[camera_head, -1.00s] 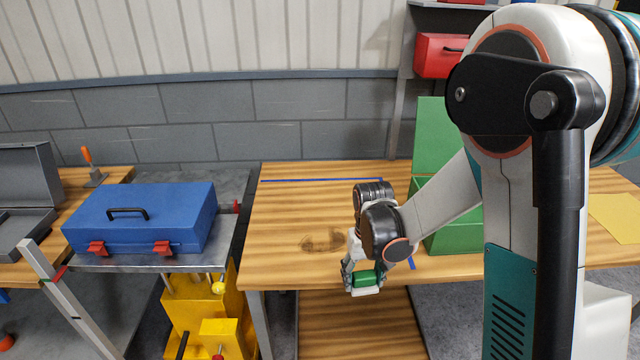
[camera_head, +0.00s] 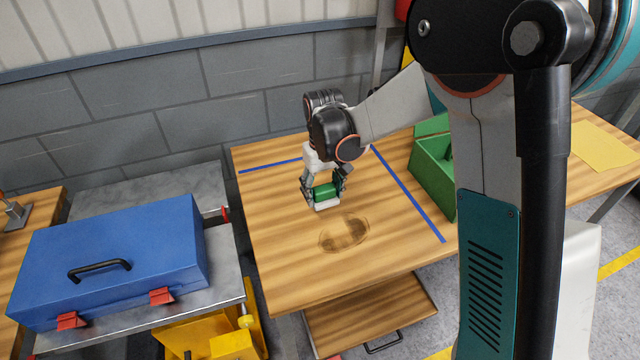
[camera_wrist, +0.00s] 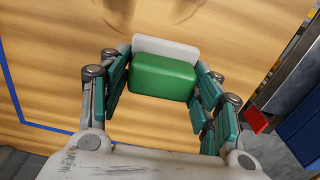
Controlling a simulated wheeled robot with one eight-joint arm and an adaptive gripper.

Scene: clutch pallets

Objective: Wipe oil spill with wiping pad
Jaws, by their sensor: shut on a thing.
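The oil spill (camera_head: 344,234) is a dark brown smear on the wooden table (camera_head: 270,255), towards its near side. The wiping pad (camera_head: 325,191) has a green block on top and a pale layer beneath. My gripper (camera_head: 323,194) is shut on it, just behind the spill in the head view. In the wrist view the green pad (camera_wrist: 163,77) sits between the fingers, and part of the brown smear shows at the top edge beyond it. I cannot tell whether the pad touches the table.
Blue tape lines (camera_head: 408,193) mark the table at the back and right. A green box (camera_head: 433,170) stands to the right of the tape. A blue toolbox (camera_head: 110,255) lies on a metal cart at the left. The tabletop around the spill is clear.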

